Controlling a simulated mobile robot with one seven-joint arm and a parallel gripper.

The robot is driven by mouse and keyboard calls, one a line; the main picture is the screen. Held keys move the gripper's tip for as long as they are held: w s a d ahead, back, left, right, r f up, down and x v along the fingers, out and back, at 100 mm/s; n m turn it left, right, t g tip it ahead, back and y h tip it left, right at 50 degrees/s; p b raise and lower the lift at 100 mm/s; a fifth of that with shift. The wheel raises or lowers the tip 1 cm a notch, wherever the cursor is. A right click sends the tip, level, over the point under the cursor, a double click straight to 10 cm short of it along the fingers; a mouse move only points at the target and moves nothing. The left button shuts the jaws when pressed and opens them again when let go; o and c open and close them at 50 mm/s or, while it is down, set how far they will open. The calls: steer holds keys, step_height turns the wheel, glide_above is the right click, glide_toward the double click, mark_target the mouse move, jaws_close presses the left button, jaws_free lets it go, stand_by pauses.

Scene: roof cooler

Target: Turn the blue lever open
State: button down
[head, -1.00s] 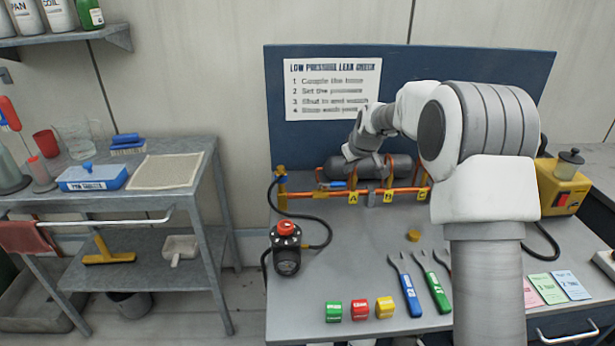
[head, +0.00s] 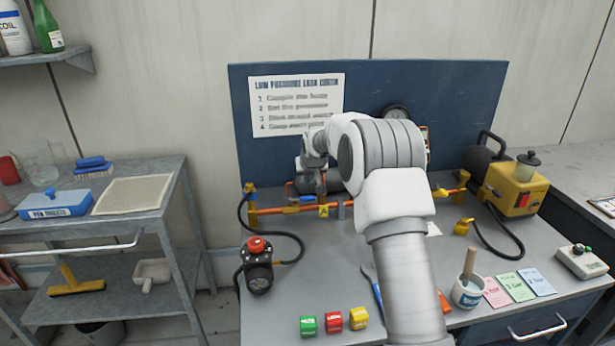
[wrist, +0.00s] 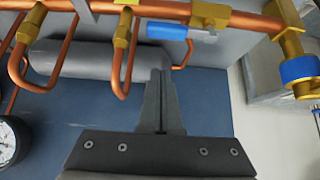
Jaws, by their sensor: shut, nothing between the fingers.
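The blue lever (wrist: 166,30) shows in the wrist view. It lies lengthwise beside the copper pipe (wrist: 240,20), joined to a small silver valve part (wrist: 203,35). My gripper (wrist: 160,75) is shut and empty, with its fingertips a little below the lever in that picture and apart from it. In the head view, the pipe (head: 291,209) runs along the back of the bench.
A grey cylinder (wrist: 95,60) and bent copper tubes (wrist: 120,70) are close to the fingers. A black regulator with a red knob (head: 258,265), coloured blocks (head: 333,321) and a yellow pump (head: 513,187) stand on the bench.

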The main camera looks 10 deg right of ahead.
mark_target(308, 197)
steer(key=shift+s+f+b, duration=0.2)
steer(key=shift+s+f, duration=0.1)
steer(key=shift+f, duration=0.65)
steer(key=shift+s+f+b, duration=0.2)
steer(key=shift+s+f, duration=0.05)
steer(key=shift+f, duration=0.65)
steer(key=shift+s+b, duration=0.3)
steer(key=shift+s, duration=0.35)
